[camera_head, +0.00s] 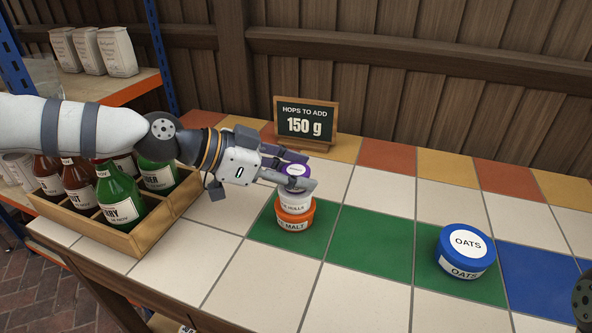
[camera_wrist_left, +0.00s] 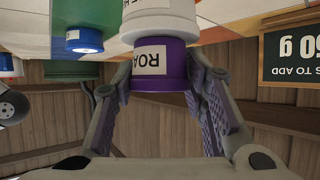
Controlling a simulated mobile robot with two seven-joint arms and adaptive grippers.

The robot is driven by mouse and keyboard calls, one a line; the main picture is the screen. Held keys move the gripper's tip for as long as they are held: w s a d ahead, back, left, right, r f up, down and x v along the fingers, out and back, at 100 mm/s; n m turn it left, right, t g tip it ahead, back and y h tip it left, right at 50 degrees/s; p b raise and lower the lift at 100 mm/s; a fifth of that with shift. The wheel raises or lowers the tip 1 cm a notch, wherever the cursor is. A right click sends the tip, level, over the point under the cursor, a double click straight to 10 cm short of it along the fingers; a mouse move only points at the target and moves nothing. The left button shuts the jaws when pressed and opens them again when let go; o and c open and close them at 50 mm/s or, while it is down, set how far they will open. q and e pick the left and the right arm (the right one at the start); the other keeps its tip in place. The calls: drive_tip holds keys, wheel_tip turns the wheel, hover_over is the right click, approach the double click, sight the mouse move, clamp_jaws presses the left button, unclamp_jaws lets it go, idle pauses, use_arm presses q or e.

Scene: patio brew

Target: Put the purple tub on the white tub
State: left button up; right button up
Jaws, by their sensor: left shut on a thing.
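The purple tub (camera_head: 296,169) is between the fingers of my left gripper (camera_head: 300,176), which is shut on it. It sits upright right over the white tub (camera_head: 293,201), and the two look to be touching. The white tub stands on an orange tub (camera_head: 295,219) on a green tile. The upside-down left wrist view shows the purple tub (camera_wrist_left: 165,66) between the fingers, against the white tub (camera_wrist_left: 158,18). My fingers hide part of the purple tub in the head view. My right gripper is not in view.
A blue oats tub (camera_head: 466,252) stands to the right on the tiled table. A wooden crate (camera_head: 152,233) of bottles is at the left. A sign (camera_head: 305,121) reading 150 g stands behind the stack. The green tiles between stack and oats tub are clear.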

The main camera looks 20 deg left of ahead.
use_arm(q)
drive_tip(key=o, duration=1.2)
drive_tip(key=shift+c, duration=0.2)
drive_tip(key=shift+a+r, duration=0.1)
drive_tip(key=shift+r, duration=0.25)
drive_tip(key=p+v, duration=0.3)
drive_tip(key=v, duration=0.8)
drive_tip(key=shift+s+a, duration=0.3)
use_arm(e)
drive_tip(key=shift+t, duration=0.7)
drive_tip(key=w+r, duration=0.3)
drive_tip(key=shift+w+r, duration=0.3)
